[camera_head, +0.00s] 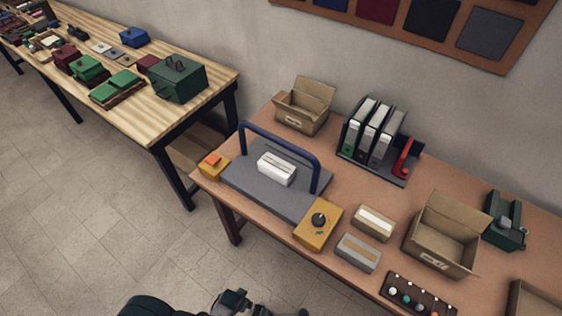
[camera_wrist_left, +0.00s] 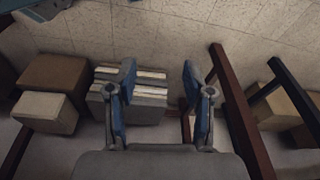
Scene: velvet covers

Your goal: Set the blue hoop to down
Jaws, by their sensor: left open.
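The blue hoop (camera_head: 282,140) is a thick bar bent into a U shape. In the head view it stands raised over a grey plate (camera_head: 242,182) on the brown table, with its two legs reaching down towards the plate. A white block (camera_head: 276,168) sits on the plate in front of the hoop. My left gripper (camera_head: 234,300) shows at the bottom edge of the head view, well below and apart from the hoop. In the left wrist view its blue-sided fingers (camera_wrist_left: 160,88) are spread with nothing between them. The hoop cannot be made out there. My right gripper is not visible.
A yellow box with a black knob (camera_head: 319,219) and a small yellow box with an orange top (camera_head: 213,164) flank the plate. Binders (camera_head: 373,130) and cardboard boxes (camera_head: 303,106) stand behind and right. The left wrist view shows table legs (camera_wrist_left: 240,115) and boxes (camera_wrist_left: 52,88).

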